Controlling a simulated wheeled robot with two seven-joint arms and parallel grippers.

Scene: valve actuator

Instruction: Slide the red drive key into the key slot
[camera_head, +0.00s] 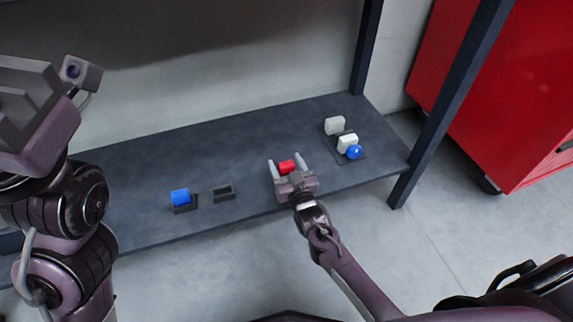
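The red drive key (286,167) is a small red block at the middle of the dark shelf. My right gripper (287,165) reaches over the shelf's front edge, with one pale finger on each side of the key. Small gaps show between the fingers and the key, so it looks open around it. The gripper body hides what lies under the key. I cannot tell for certain which part is the key slot; a small dark open-topped holder (224,192) stands left of the key. My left arm is at the left edge, with its gripper body (28,110) cut off and fingertips out of sight.
A blue cylinder (181,196) sits in a dark holder further left. At the right of the shelf (240,130), white blocks (335,125) and a blue ball (355,152) stand by a dark plate. Shelf posts (367,45) rise at the right, before a red cabinet (505,90).

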